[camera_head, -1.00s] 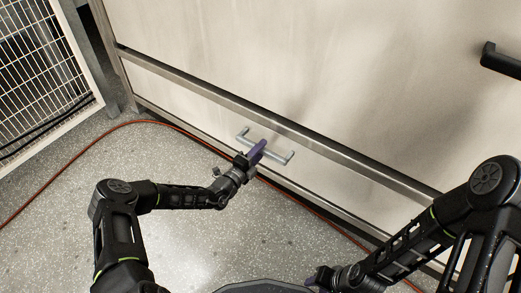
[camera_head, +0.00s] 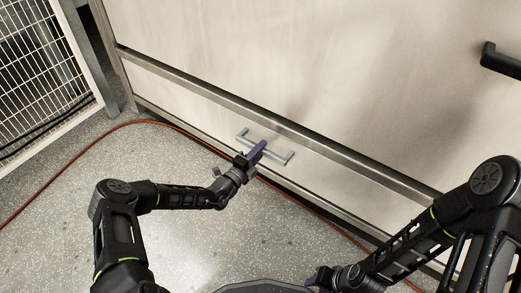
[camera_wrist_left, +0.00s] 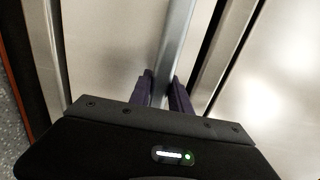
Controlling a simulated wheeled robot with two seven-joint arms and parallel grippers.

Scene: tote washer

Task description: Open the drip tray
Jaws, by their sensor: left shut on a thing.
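The drip tray front is the low pale panel (camera_head: 180,103) under a horizontal metal rail. A grey bar handle (camera_head: 281,157) is fixed on it. My left gripper (camera_head: 259,148) is shut on the middle of this handle. In the left wrist view, the purple fingers of my left gripper (camera_wrist_left: 164,92) stand on both sides of the handle bar (camera_wrist_left: 178,40). I see no gap between the panel and its frame. My right gripper (camera_head: 316,280) is low at the bottom edge, away from the panel. Its fingers are too small and partly cut off to tell their state.
The metal rail (camera_head: 225,97) runs across above the handle. A dark handle (camera_head: 500,60) is on the upper panel at right. A red hose (camera_head: 60,172) lies along the floor by the machine. A white mesh fence (camera_head: 40,75) stands at left.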

